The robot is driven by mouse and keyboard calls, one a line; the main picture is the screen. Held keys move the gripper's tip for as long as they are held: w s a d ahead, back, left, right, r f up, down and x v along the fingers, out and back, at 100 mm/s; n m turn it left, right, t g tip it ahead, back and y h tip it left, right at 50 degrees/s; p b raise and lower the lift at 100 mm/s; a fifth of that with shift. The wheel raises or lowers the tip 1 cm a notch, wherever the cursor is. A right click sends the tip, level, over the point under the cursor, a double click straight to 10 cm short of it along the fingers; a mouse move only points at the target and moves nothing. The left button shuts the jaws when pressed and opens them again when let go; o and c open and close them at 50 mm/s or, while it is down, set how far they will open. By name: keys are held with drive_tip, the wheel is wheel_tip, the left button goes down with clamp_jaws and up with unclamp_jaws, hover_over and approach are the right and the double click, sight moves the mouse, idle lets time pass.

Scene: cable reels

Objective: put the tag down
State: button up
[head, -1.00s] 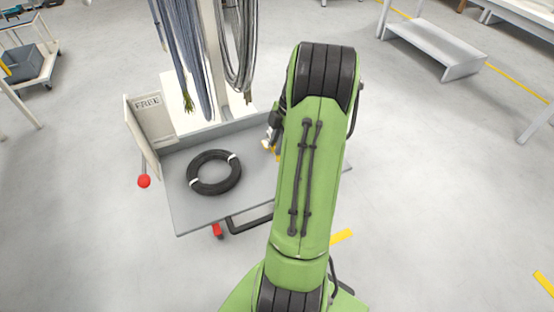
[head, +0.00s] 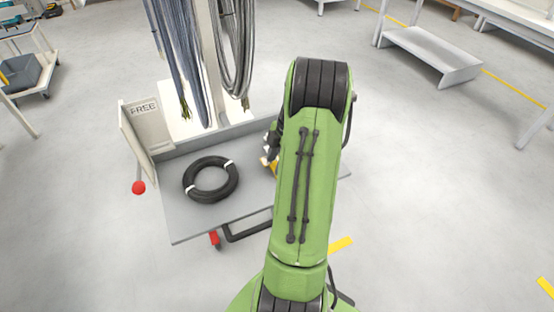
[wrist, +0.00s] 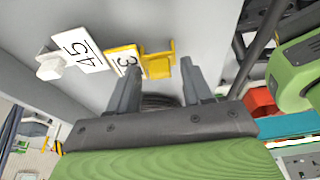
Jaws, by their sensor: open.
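A yellow tag (wrist: 126,61) with a black "3", partly out of sight behind a finger, shows in the wrist view with a yellow clip-like part (wrist: 158,62). That part lies in line with the gap between the fingertips of my gripper (wrist: 160,68). The fingers are apart; I cannot tell whether either touches the tag. A white tag (wrist: 80,50) reading "45" is to its left, with a white block-like end. In the head view a bit of yellow (head: 274,168) shows beside my arm, which hides most of the gripper.
The grey cart tray (head: 190,222) holds a black cable coil (head: 190,192) left of my arm. A "FREE" sign panel (head: 145,112), a red ball knob (head: 139,188) and hanging cable bundles (head: 180,60) stand around it. Open floor lies to the right.

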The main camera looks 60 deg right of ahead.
drive_tip(key=p+v, duration=0.5)
drive_tip(key=v, duration=0.8)
drive_tip(key=w+a+r+m+h, duration=0.15)
drive_tip(key=w+a+r, duration=0.35)
drive_tip(key=a, duration=0.5)
drive_tip(key=a+r+m+h, duration=0.1)
drive_tip(key=a+r+m, duration=0.35)
drive_tip(key=a, duration=0.85)
drive_tip(key=s+a+m+t, duration=0.3)
drive_tip(key=s+a+m, duration=0.2)
drive_tip(key=s+a, duration=0.5)
drive_tip(key=shift+s+a+m+t+b, duration=0.3)
drive_tip(key=shift+s+a+m+t, duration=0.1)
drive_tip(key=shift+a, duration=0.45)
drive_tip(key=shift+r+h, duration=0.1)
drive_tip(key=shift+h, duration=0.15)
